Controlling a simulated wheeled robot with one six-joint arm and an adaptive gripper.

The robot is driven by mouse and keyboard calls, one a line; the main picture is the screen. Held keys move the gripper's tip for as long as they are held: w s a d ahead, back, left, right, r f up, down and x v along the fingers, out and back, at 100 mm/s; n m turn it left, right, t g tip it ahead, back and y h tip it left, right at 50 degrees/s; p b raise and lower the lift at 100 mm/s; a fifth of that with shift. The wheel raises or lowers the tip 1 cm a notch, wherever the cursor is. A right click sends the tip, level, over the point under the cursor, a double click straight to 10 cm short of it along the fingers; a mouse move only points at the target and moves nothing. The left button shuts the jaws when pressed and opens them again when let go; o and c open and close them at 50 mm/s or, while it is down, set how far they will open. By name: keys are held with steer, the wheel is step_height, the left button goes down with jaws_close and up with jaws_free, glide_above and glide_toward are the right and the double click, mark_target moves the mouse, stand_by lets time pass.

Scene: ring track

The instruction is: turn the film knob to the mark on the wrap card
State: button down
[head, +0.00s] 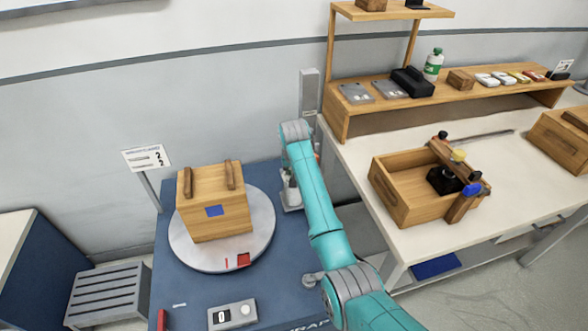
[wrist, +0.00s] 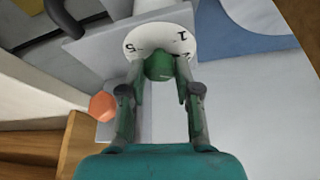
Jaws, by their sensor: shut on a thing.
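The film knob (wrist: 158,67) is green and sits at the centre of a white round dial (wrist: 150,41) in the wrist view. Black figures 1 and 5 show on the dial; another figure at its right is partly hidden by a finger. My gripper (wrist: 160,76) is shut on the knob, one finger on each side. The knob's pointer cannot be made out. The wrap card (head: 147,158) stands on a post behind the turntable in the head view. It bears small lines and figures that look like 2s. In the head view my arm hides the knob and most of my gripper.
A wooden crate (head: 222,218) stands on the round turntable (head: 191,255), left of my arm. A grey control box (head: 232,314) sits at the front. The bench (head: 369,148) at right holds an open wooden box (head: 403,211). An orange-red button (wrist: 102,107) is left of the dial.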

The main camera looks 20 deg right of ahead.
stand_by(0.4)
steer(key=c, duration=0.8)
jaws_free()
steer(key=v, duration=1.2)
